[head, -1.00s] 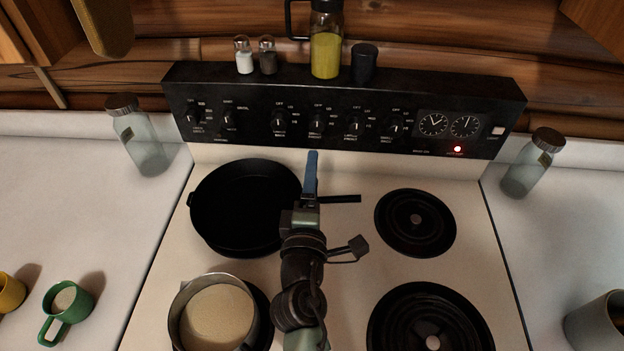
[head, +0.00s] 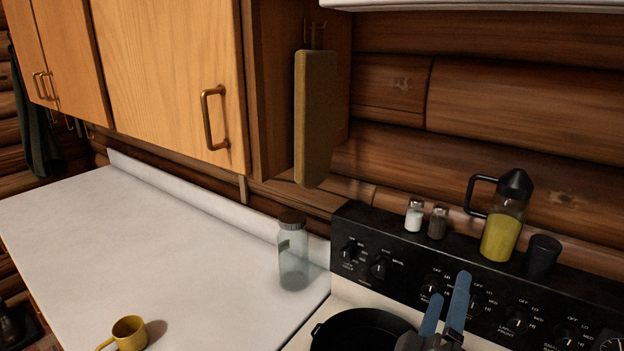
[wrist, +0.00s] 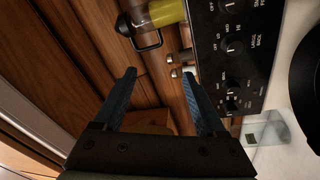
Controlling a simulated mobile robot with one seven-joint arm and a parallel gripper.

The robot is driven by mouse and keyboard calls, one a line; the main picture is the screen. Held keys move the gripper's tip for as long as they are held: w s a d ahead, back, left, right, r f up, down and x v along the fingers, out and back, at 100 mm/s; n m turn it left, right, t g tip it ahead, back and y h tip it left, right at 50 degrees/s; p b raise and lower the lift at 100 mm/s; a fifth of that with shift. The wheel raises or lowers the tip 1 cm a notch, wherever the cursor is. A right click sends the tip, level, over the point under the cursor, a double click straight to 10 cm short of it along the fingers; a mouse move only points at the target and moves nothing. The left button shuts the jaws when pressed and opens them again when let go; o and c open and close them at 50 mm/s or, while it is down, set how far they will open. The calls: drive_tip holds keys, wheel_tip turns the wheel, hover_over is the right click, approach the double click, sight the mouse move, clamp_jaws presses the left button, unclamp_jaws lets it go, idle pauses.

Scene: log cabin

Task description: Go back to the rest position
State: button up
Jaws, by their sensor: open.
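My gripper (head: 446,304) shows at the bottom of the head view, its two blue fingers pointing up in front of the stove's control panel. In the wrist view the gripper (wrist: 161,92) is open, with nothing between its fingers. Beyond the fingers are the log wall and the stove back. Most of my arm is outside the head view.
A black pan (head: 360,331) sits on the stove below the control panel (head: 395,268). Shakers (head: 414,216), an oil bottle (head: 501,232) and a dark cup (head: 541,257) stand on the panel. A glass jar (head: 293,262) and yellow mug (head: 129,333) stand on the left counter (head: 120,230).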

drive_tip(key=a+r+m+t+y, duration=0.1)
drive_tip(key=a+r+m+t, duration=0.25)
drive_tip(key=r, duration=0.65)
drive_tip(key=a+r+m+t+y, duration=0.15)
drive_tip(key=a+r, duration=0.35)
drive_tip(key=r, duration=0.5)
drive_tip(key=s+a+r+m+t+y, duration=0.1)
drive_tip(key=s+a+r+t+y, duration=0.2)
drive_tip(key=r, duration=0.5)
drive_tip(key=s+a+r+m+t+y, duration=0.1)
drive_tip(key=s+a+r+t+y, duration=0.1)
drive_tip(key=s+a+r+y, duration=0.3)
drive_tip(key=s+a+r, duration=0.3)
drive_tip(key=shift+s+a+t, duration=0.25)
drive_tip(key=shift+s+t, duration=0.1)
drive_tip(key=shift+t, duration=0.05)
